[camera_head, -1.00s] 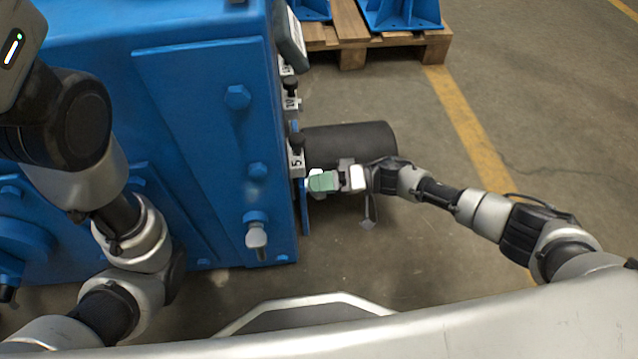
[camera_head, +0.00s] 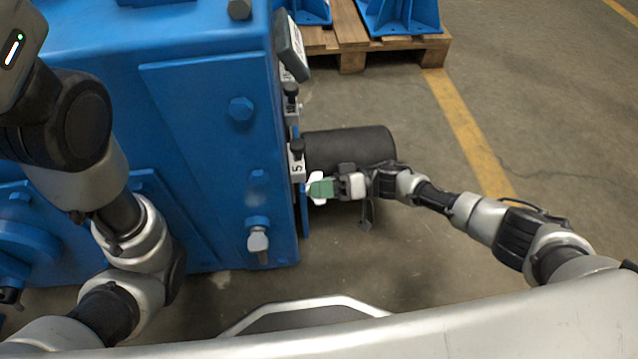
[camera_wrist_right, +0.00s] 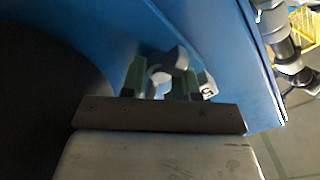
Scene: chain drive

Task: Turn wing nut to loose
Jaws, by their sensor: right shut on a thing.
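A pale grey wing nut (camera_head: 316,177) sits on the right side of the blue housing (camera_head: 205,105), low down, below the plate marked 5. My right gripper (camera_head: 321,188) reaches it from the right, with its green finger pads at the nut. In the right wrist view the wing nut (camera_wrist_right: 165,66) lies between the two green fingers (camera_wrist_right: 162,82), which are shut on it. The nut's stud and the finger contact faces are partly hidden.
A dark cylinder (camera_head: 350,146) sticks out just behind my right gripper. Black knobs (camera_head: 297,147) and number plates (camera_head: 297,167) line the housing edge above. A wooden pallet (camera_head: 350,40) stands behind. Floor at right is open.

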